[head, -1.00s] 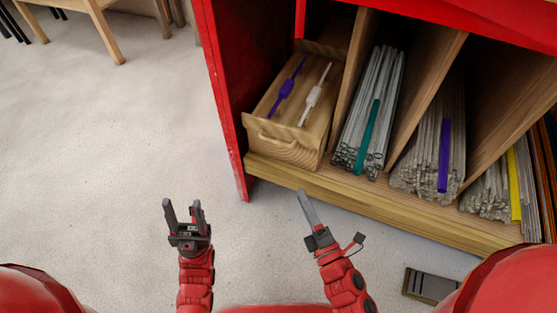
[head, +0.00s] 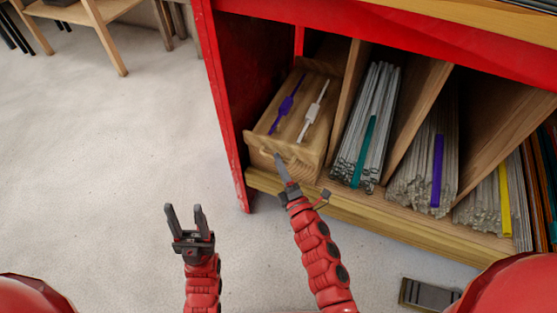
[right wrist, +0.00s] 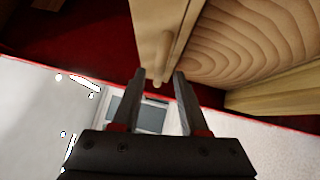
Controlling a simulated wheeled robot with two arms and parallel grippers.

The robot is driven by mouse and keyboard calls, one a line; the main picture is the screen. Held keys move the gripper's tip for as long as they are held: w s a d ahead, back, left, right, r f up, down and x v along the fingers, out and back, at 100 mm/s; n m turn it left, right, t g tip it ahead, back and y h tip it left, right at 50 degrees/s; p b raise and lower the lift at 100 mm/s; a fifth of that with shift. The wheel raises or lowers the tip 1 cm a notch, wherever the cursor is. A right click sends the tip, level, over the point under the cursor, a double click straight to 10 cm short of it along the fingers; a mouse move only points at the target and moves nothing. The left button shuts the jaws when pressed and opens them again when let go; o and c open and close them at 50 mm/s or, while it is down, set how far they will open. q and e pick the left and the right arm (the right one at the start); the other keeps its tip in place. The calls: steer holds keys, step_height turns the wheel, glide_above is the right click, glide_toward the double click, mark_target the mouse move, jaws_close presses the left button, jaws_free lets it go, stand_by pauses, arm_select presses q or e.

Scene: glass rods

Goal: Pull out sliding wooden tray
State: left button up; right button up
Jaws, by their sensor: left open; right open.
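The wooden tray (head: 303,147) sits in the left compartment of the red cabinet, with a purple item (head: 287,104) and a white item (head: 312,112) on it. A wooden handle (head: 270,156) is on its front; it also shows in the right wrist view (right wrist: 168,50). My right gripper (head: 280,160) is at the tray's front by the handle. In the right wrist view its open fingers (right wrist: 160,75) are spread with the handle's end between or just beyond the tips; contact is unclear. My left gripper (head: 184,210) is open and empty over the floor.
Wooden dividers (head: 347,105) and bundles of glass rods (head: 368,130) fill the compartments to the right. The red cabinet side panel (head: 226,90) stands left of the tray.

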steer(key=shift+w+a+r, duration=0.15)
steer(key=shift+w, duration=0.3)
jaws_close()
stand_by(1.2)
